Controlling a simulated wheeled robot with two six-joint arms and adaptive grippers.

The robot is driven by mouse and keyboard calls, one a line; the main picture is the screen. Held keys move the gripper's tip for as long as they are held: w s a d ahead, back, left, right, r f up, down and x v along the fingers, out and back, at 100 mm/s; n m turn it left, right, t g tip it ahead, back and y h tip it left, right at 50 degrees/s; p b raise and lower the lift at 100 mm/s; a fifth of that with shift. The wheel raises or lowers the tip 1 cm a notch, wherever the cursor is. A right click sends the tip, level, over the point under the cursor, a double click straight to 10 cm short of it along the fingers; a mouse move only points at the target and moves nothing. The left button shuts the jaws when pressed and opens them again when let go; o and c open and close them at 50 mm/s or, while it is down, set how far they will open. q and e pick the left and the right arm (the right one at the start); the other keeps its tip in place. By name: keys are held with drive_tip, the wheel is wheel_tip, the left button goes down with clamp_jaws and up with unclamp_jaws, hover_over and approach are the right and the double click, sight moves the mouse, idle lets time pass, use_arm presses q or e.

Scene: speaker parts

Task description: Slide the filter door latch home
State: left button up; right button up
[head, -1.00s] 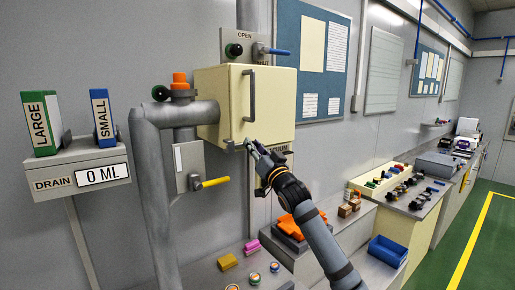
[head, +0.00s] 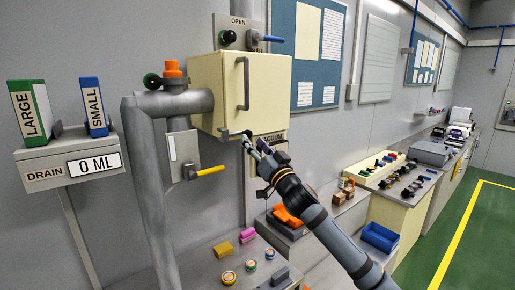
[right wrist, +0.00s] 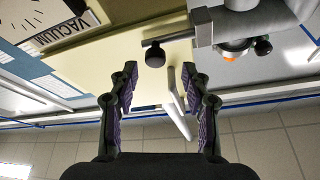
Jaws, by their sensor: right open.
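The cream filter box (head: 215,85) hangs on the wall pipe, its door shut, with a dark vertical handle (head: 244,84). A small latch bar (head: 226,133) sits under the lower edge of the box. In the right wrist view the latch shows as a grey bar with a dark round knob (right wrist: 155,55). My right gripper (head: 250,143) is just below the box's lower edge, close to the latch. In the right wrist view it (right wrist: 160,82) is open and empty, with the knob ahead of and between the fingertips. Contact is not visible. My left gripper is not in view.
A yellow-handled valve (head: 205,171) is below left of the box. A blue-handled valve (head: 270,38) is above it. A drain unit (head: 70,155) reading 0 ML stands at left. The bench below holds small parts and a blue bin (head: 380,237).

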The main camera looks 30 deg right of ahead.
drive_tip(key=v, duration=0.2)
drive_tip(key=shift+s+f, duration=0.15)
drive_tip(key=shift+s, duration=0.05)
idle(0.4)
